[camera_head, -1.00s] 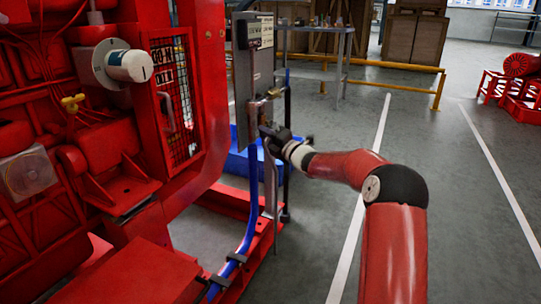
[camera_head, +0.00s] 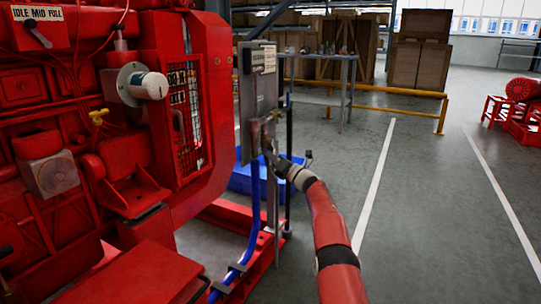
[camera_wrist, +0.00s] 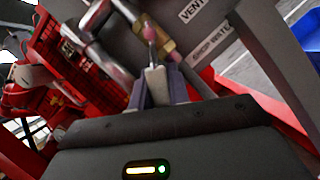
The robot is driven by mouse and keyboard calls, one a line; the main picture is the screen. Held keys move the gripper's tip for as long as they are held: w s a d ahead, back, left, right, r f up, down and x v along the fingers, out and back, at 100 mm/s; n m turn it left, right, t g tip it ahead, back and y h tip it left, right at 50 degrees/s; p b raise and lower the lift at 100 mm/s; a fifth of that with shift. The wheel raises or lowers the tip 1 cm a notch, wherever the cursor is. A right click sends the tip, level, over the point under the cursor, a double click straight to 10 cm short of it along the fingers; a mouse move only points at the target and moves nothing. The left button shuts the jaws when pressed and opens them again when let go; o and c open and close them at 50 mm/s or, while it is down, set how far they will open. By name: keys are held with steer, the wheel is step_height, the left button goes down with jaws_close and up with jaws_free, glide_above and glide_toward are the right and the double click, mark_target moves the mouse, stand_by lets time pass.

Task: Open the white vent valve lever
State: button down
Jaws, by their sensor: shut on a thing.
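The white vent valve lever (camera_wrist: 154,84) is a pale narrow bar between my fingers in the wrist view. My gripper (camera_wrist: 158,76) is shut on it. A brass fitting (camera_wrist: 167,46) and a pinkish rounded part (camera_wrist: 150,33) lie just beyond the fingertips. A "VENT" label (camera_wrist: 191,10) is on the grey panel above. In the head view, my gripper (camera_head: 267,150) is at the lower part of the upright grey panel (camera_head: 257,92). The lever is too small and covered to make out there.
The red engine (camera_head: 110,120) fills the left, with a mesh guard. A blue hose (camera_head: 254,205) runs down from the panel. A blue tray (camera_head: 242,178) lies on the floor behind. A yellow rail (camera_head: 400,92) stands farther back.

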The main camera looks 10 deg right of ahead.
steer(key=shift+w+d+f+n, duration=0.1)
steer(key=shift+n, duration=0.4)
steer(key=c, duration=1.3)
jaws_free()
steer(key=shift+d, duration=0.15)
steer(key=shift+s+d+f+b, duration=0.25)
steer(key=shift+d+b, duration=0.1)
steer(key=shift+b, duration=0.15)
steer(key=shift+b+v, duration=0.85)
steer(key=shift+v, duration=2.5)
steer(key=shift+a, duration=0.1)
steer(key=shift+c, duration=0.2)
